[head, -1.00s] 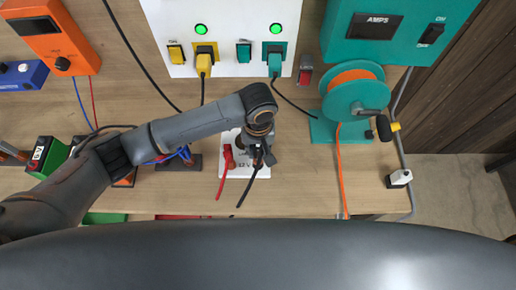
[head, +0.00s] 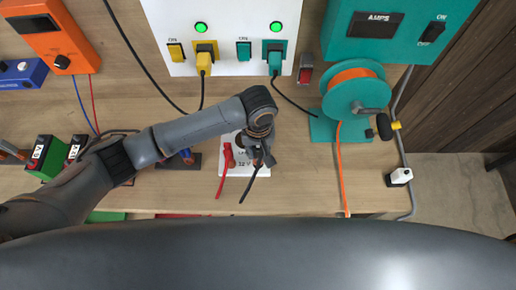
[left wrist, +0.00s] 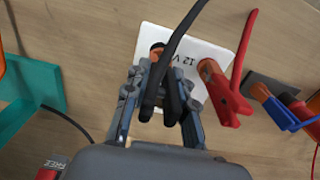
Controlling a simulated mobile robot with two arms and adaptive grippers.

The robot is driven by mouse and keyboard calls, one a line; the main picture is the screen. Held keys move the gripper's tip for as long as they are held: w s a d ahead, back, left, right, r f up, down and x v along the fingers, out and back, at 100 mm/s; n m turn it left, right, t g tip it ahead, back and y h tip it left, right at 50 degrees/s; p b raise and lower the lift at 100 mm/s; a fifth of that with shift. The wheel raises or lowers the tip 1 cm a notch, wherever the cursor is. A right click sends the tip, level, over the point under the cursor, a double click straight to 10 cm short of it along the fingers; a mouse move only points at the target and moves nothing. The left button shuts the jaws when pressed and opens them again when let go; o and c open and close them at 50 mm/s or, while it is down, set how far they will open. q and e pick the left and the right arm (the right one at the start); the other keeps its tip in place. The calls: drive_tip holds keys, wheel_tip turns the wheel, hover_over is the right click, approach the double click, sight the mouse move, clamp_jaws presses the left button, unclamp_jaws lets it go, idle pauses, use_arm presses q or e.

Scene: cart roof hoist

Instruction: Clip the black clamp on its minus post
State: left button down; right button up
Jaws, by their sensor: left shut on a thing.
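My left gripper (head: 257,160) is over the right part of a white plate (head: 262,170) on the bench. In the left wrist view it is shut (left wrist: 163,105) on the black clamp (left wrist: 172,100), whose dark handles and cable run up past the plate. An orange post (left wrist: 157,50) shows just beyond the clamp on the plate; whether the jaws grip it is hidden. The red clamp (left wrist: 224,95) sits at another orange post (left wrist: 208,67) to the right, and also shows in the head view (head: 227,160). The plate is marked 12 V. My right gripper is out of view.
A teal reel (head: 355,102) with an orange cord stands to the right. A white panel (head: 225,62) with yellow and teal plugs is behind. A dark block with blue and red clamps (left wrist: 275,90) is beside the plate. Bare bench lies between plate and reel.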

use_arm(q)
drive_tip(key=shift+f, duration=0.9)
drive_tip(key=c, duration=1)
unclamp_jaws()
wheel_tip(320, 180, up, 12)
drive_tip(key=shift+s+f, duration=0.1)
